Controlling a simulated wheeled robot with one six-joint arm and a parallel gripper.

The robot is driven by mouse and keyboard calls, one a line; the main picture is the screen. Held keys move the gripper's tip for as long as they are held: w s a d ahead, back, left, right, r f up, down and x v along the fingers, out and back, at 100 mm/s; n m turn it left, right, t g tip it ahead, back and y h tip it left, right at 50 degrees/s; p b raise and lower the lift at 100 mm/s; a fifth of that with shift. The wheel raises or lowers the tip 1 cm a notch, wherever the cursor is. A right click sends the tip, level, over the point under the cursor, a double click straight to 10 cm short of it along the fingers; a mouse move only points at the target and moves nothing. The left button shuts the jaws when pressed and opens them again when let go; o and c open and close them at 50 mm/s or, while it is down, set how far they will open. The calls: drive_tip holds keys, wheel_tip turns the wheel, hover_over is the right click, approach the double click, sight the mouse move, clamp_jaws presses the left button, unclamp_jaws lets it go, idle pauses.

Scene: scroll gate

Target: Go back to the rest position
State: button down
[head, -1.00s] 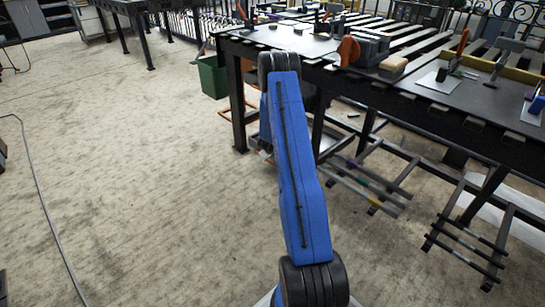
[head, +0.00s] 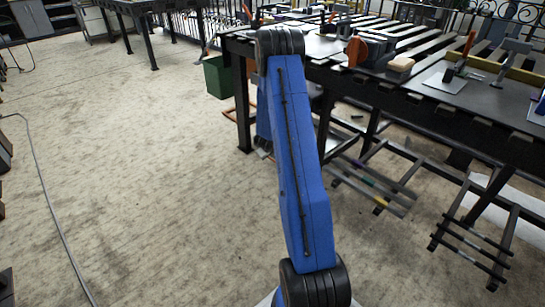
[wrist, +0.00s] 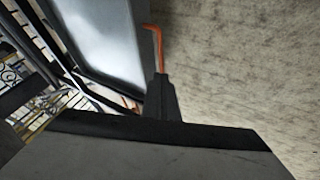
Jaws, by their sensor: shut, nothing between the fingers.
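My gripper (wrist: 161,82) shows in the wrist view as a dark tapered shape with its fingers together and nothing held. Bare floor (wrist: 240,70) lies to the right behind it, and a pale shiny panel (wrist: 100,35) is at its upper left. I cannot tell the distance to the panel. In the head view my blue arm stands up in the middle, and its far end and the gripper are hidden behind it.
A long dark workbench (head: 440,112) with tools and slats runs along the right, close to my arm. A green bin (head: 216,77) stands by its left end. A cable (head: 43,185) lies on the floor at left. Open floor is wide on the left.

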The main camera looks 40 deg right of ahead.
drive_tip(key=shift+s+a+r, duration=0.15)
drive_tip(key=w+a+r+t+y, duration=0.1)
drive_tip(key=w+a+r, duration=0.1)
drive_tip(key=a+r, duration=0.75)
drive_tip(key=s+a+r+y, duration=0.1)
drive_tip(key=s+a+r, duration=0.2)
drive_tip(key=a+r, duration=0.45)
drive_tip(key=s+a+r+n+t+y, duration=0.1)
drive_tip(key=s+a+r+y, duration=0.1)
drive_tip(key=s+a+r, duration=0.4)
drive_tip(key=s+a+r+y, duration=0.1)
drive_tip(key=a+r, duration=0.7)
drive_tip(key=r, duration=0.1)
drive_tip(key=s+a+r+g+y, duration=0.1)
drive_tip(key=s+a+r, duration=0.35)
drive_tip(key=s, duration=0.35)
drive_tip(key=s+a+r, duration=0.3)
drive_tip(key=s+a, duration=0.2)
drive_tip(key=s, duration=0.3)
drive_tip(key=s+a+g, duration=0.1)
drive_tip(key=s+a, duration=0.2)
drive_tip(key=s, duration=1.6)
drive_tip(key=shift+r, duration=0.2)
